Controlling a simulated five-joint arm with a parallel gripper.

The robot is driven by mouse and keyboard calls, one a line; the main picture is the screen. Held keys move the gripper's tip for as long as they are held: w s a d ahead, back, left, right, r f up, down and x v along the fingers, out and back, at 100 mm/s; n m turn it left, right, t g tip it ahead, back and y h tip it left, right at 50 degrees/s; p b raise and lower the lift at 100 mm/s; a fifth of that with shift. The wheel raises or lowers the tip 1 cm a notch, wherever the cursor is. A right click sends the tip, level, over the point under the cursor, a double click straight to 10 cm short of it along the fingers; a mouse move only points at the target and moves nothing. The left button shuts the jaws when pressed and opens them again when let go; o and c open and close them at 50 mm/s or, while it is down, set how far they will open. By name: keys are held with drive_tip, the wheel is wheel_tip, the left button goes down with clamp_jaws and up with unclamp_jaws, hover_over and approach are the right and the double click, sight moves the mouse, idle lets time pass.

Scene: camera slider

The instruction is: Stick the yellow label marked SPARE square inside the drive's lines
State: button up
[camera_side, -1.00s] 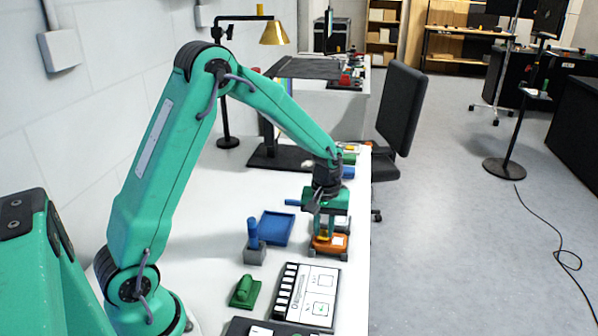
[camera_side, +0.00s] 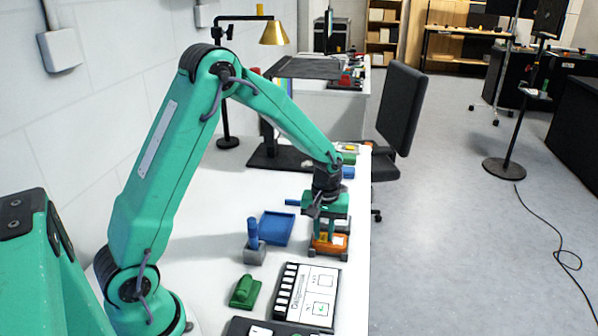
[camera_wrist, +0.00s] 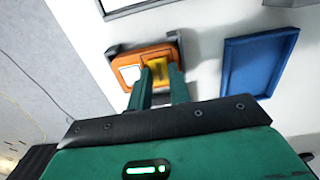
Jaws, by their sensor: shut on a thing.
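The orange drive (camera_side: 318,250) sits in a dark grey cradle near the table's right edge, and it also shows in the wrist view (camera_wrist: 150,53). It has a white patch (camera_wrist: 131,75) on its left part. My gripper (camera_wrist: 161,72) is over the drive with its two fingers pointing down at it. A yellow label (camera_wrist: 156,74) shows between the fingertips, over the drive's right part, and my gripper is shut on it. The SPARE marking and the drive's lines are not readable. I cannot tell whether the label touches the drive.
A blue tray (camera_side: 277,228) lies left of the drive, also in the wrist view (camera_wrist: 226,90). Nearer stand a grey block with a blue handle (camera_side: 254,252), a green block (camera_side: 244,292) and a clapperboard (camera_side: 318,284). The table's right edge drops to the floor close beside the drive.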

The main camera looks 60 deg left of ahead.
sight(323, 237)
idle(0.4)
drive_tip(key=o, duration=0.9)
drive_tip(key=shift+o, duration=0.2)
wheel_tip(323, 237, up, 8)
